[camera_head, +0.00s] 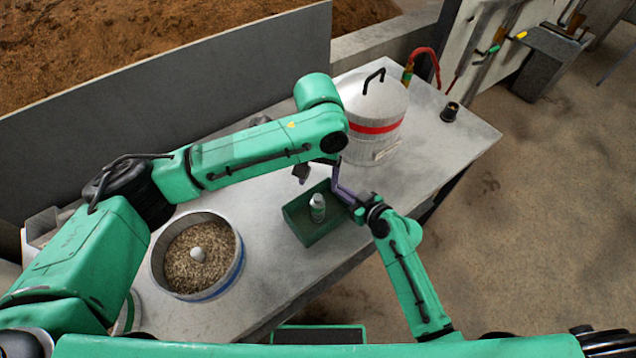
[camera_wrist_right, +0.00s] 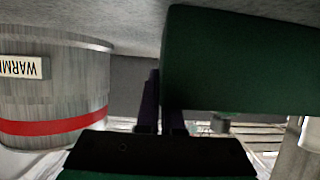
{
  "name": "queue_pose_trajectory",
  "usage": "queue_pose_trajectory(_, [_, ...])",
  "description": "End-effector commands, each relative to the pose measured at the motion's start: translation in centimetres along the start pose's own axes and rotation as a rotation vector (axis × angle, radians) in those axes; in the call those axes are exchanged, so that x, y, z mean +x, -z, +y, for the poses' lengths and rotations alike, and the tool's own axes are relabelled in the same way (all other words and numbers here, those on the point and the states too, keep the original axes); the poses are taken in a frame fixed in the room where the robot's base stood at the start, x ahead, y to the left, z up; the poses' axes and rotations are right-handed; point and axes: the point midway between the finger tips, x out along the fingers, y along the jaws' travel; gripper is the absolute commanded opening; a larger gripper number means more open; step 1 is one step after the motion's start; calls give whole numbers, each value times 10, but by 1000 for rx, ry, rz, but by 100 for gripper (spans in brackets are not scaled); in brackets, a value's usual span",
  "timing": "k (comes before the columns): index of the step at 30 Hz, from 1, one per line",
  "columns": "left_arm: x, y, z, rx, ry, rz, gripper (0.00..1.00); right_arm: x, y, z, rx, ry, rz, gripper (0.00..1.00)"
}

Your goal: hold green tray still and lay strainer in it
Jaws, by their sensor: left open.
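The green tray (camera_head: 298,229) lies on the grey table, with a small pale bottle-like item (camera_head: 318,208) standing in it. The tray's wall fills the upper right of the right wrist view (camera_wrist_right: 240,60). My right gripper (camera_head: 345,188) is at the tray's right side; its dark purple fingers (camera_wrist_right: 163,105) are close together at the tray wall and look shut on it. My left gripper (camera_head: 302,173) is open, just above the tray's far left edge, partly hidden by its arm. I cannot make out a strainer in either view.
A metal drum (camera_head: 372,112) with a red band stands behind the tray; it also shows in the right wrist view (camera_wrist_right: 50,95). A round pan of grain (camera_head: 197,258) is left of the tray. A small black cup (camera_head: 450,112) stands at the right. The table between pan and tray is clear.

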Motion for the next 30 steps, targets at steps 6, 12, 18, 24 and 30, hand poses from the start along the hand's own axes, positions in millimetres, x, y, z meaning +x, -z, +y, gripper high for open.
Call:
queue_pose_trajectory(6, [0, 0, 0, 0, 0, 0, 76, 0, 0, 0, 0, 1, 0, 0])
queue_pose_trajectory(12, [0, 0, 0, 0, 0, 0, 76, 0, 0, 0, 0, 1, 0, 0])
queue_pose_trajectory(18, [1, 0, 0, 0, 0, 0, 76, 0, 0, 0, 0, 1, 0, 39])
queue_pose_trajectory(24, [1, 0, 0, 0, 0, 0, 76, 0, 0, 0, 0, 0, 0, 39])
queue_pose_trajectory(30, [1, 0, 0, 0, 0, 0, 76, -13, -2, 0, -1, -1, -2, 39])
